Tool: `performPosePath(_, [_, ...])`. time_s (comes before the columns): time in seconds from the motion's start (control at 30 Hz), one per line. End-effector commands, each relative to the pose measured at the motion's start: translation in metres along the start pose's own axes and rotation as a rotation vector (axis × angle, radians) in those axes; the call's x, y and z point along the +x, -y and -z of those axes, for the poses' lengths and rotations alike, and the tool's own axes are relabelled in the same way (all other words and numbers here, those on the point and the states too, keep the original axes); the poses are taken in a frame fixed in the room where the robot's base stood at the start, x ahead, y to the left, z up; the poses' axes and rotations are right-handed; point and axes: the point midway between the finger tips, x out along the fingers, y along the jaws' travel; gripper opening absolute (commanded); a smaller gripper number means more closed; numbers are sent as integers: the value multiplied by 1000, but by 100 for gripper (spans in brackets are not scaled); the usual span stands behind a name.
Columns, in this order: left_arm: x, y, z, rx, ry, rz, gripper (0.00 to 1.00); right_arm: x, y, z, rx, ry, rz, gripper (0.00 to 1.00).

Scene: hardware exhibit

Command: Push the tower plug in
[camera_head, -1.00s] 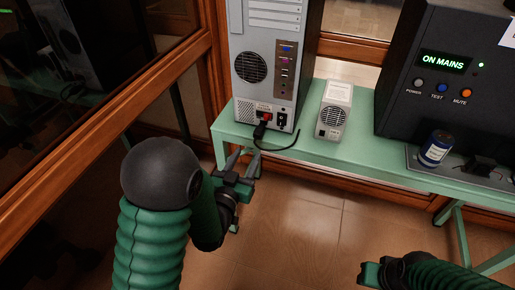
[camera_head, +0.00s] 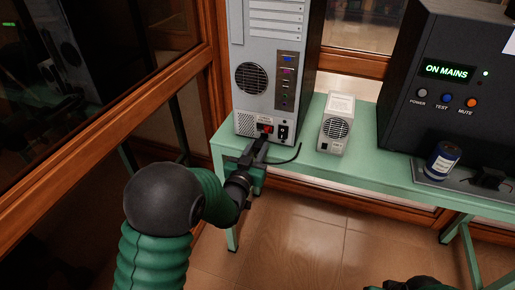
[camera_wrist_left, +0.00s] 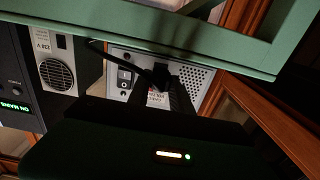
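The grey computer tower (camera_head: 265,75) stands on the green bench, its back panel facing me. Its black plug (camera_wrist_left: 160,72) is at the power inlet low on the panel, with a black cable (camera_head: 287,159) curving right over the bench. How deep the plug sits cannot be told. My left gripper (camera_head: 257,150) is right at the plug, its dark fingers pointing to the inlet; they also show in the left wrist view (camera_wrist_left: 176,95). Whether they are closed on the plug is hidden. My right gripper (camera_head: 400,285) is cut off at the bottom edge.
A small light-grey power unit (camera_head: 336,130) stands right of the tower. A black box (camera_head: 450,115) reading "ON MAINS" and a blue can (camera_head: 442,160) are further right on the green bench (camera_head: 365,175). A wood-framed glass wall (camera_head: 165,95) is close on the left.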

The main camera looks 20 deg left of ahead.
Motion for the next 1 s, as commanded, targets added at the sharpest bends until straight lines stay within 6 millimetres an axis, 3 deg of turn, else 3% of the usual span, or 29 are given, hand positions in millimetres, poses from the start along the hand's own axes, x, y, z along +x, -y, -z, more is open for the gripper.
performPosePath(0.2, [0, 0, 0, 0, 0, 0, 0, 0, 0, 0, 0, 0, 0, 36])
performPosePath(1.0, [0, 0, 0, 0, 0, 0, 0, 0, 0, 0, 0, 0, 0, 36])
